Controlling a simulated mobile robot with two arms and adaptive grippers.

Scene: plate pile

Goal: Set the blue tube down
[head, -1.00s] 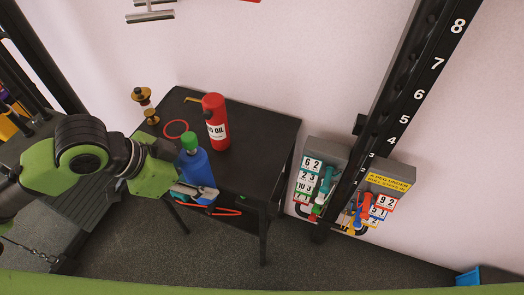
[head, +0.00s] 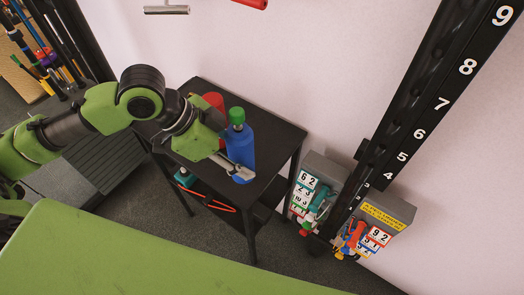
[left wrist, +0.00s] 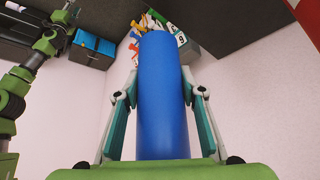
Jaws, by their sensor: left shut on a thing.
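The blue tube (head: 241,148) with a green cap stands upright in my left gripper (head: 238,173), over the front right part of the black table (head: 272,137). Whether its base touches the tabletop cannot be told. In the left wrist view the tube (left wrist: 162,95) fills the middle, with the left gripper's fingers (left wrist: 160,125) closed on both its sides.
A red bottle (head: 213,101) stands behind my left wrist, mostly hidden. The tabletop right of the tube is clear. Number boards (head: 311,193) and a black numbered post (head: 413,125) stand to the right by the wall. A green surface (head: 150,255) crosses the foreground.

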